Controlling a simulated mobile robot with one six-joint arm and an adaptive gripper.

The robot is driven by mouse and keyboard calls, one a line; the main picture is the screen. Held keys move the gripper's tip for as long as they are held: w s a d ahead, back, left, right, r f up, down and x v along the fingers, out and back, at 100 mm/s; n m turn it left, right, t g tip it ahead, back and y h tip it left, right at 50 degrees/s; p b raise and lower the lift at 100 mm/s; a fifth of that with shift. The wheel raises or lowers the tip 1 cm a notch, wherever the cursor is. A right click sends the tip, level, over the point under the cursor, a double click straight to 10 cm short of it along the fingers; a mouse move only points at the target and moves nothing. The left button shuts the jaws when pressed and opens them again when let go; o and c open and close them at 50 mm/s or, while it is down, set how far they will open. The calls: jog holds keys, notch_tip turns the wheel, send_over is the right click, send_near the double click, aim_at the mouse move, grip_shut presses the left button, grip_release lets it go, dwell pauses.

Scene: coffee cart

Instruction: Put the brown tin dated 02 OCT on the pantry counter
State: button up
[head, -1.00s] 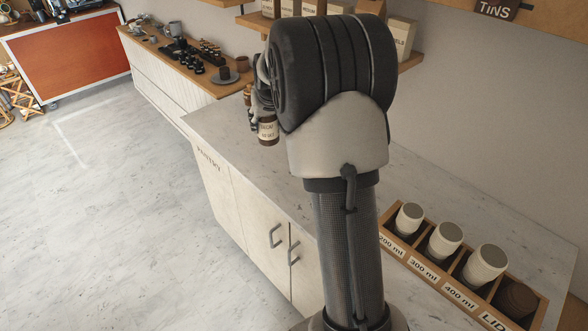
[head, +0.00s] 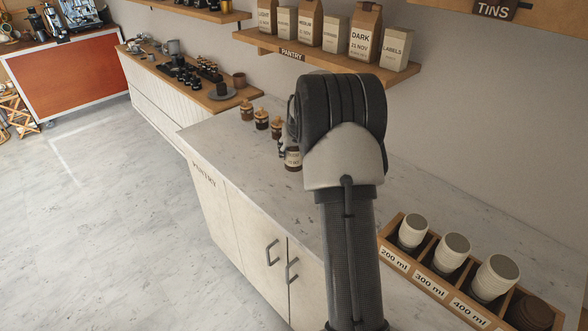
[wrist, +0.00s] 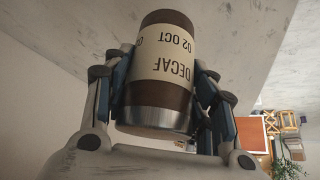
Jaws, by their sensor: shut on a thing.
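The brown tin (wrist: 165,62) has a cream label reading DECAF and 02 OCT, upside down in the wrist view. My gripper (wrist: 160,85) is shut on it, with a finger on either side. In the head view the tin (head: 293,160) shows just left of my arm, low over the pantry counter (head: 225,150). I cannot tell whether its base touches the counter. Most of my gripper is hidden behind my arm in the head view.
A wooden cup holder (head: 440,272) with cups and lids is at the right. The pantry shelf (head: 290,52) with bags hangs above the back. The counter's front left is clear.

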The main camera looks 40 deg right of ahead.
aim_at(294, 165)
jog(key=shift+f+b, duration=0.85)
jog(key=shift+f, duration=2.15)
jog(key=shift+f, duration=0.15)
jog(key=o, duration=1.3)
jog(key=shift+c, duration=0.2)
